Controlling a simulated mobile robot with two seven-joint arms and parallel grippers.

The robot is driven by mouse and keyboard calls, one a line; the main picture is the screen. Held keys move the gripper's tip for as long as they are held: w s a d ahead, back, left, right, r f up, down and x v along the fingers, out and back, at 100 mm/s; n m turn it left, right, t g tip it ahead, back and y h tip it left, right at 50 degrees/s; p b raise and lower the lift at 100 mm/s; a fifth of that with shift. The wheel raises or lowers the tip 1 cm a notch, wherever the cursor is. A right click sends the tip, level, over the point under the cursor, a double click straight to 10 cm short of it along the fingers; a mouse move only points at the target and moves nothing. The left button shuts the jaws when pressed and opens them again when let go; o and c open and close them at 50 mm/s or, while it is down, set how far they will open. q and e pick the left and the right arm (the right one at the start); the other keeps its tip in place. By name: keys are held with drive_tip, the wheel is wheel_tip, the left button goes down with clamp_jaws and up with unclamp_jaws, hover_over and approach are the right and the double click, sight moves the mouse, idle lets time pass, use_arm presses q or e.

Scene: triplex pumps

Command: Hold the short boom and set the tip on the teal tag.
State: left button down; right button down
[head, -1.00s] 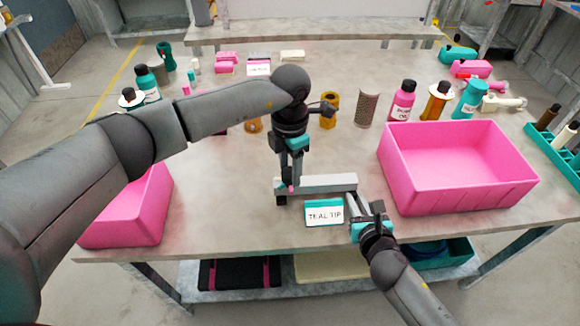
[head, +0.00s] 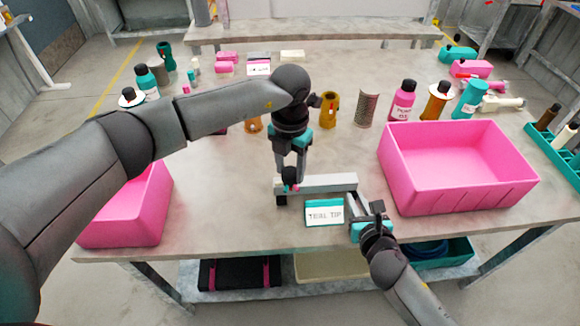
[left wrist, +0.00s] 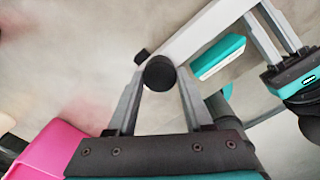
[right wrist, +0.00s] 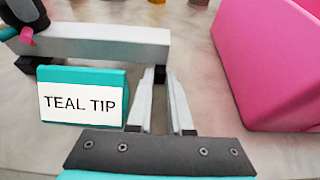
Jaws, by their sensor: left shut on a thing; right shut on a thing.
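The short boom (head: 325,183) is a light grey bar on dark feet, behind the teal tag (head: 325,212) reading "TEAL TIP". My right gripper (head: 368,210) is shut at the boom's right end; the right wrist view shows its fingers on the dark part below that end (right wrist: 156,74). My left gripper (head: 290,181) is shut on a dark tip piece (head: 289,174) at the boom's left end. Its round black end (left wrist: 159,73) shows in the left wrist view. Pink and teal bits show on it (right wrist: 26,34) in the right wrist view. Whether it touches the boom is unclear.
A large pink bin (head: 455,165) stands right of the boom, and another pink bin (head: 130,215) is at the left under my left arm. Bottles and cylinders (head: 402,100) line the back. The table between the left bin and the boom is clear.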

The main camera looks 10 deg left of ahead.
sight(290, 172)
use_arm(q)
drive_tip(key=shift+n, duration=2.2)
drive_tip(key=shift+c, duration=1.4)
unclamp_jaws()
drive_tip(key=shift+r, duration=0.1)
wheel_tip(290, 172, up, 12)
use_arm(e)
drive_tip(key=c, duration=0.8)
unclamp_jaws()
drive_tip(key=shift+o, duration=0.2)
drive_tip(key=shift+s, duration=0.15)
